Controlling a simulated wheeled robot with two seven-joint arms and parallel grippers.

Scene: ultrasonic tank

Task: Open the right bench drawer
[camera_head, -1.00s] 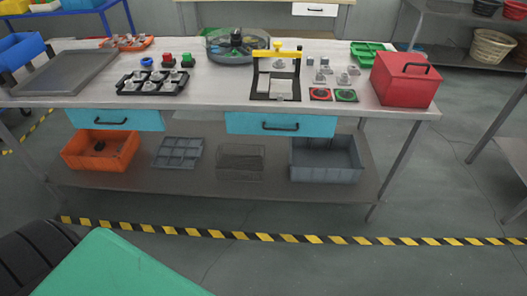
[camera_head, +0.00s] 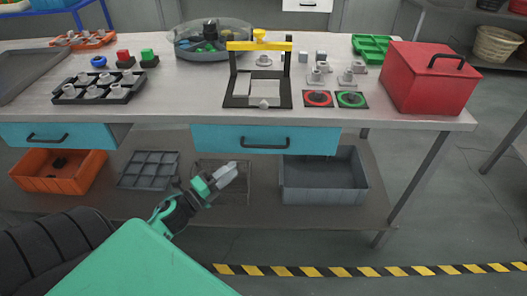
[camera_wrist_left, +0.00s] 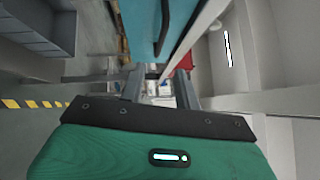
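The right bench drawer (camera_head: 220,138) is a teal front under the bench top and looks shut. Its dark bar handle (camera_head: 264,145) is at its middle. My left gripper (camera_head: 228,172) is below and to the left of that handle in the head view, apart from it. In the left wrist view the left gripper (camera_wrist_left: 160,85) has its two fingers apart with nothing held between them. A teal drawer front (camera_wrist_left: 143,25) with a dark handle (camera_wrist_left: 164,22) shows beyond the fingers there. My right gripper is in neither view.
The left teal drawer (camera_head: 85,138) looks shut. On the lower shelf are an orange bin (camera_head: 80,180), a grey divided tray (camera_head: 150,170), a wire basket partly behind my gripper, and a grey bin (camera_head: 325,180). A red box (camera_head: 425,85) stands at the bench top's right end.

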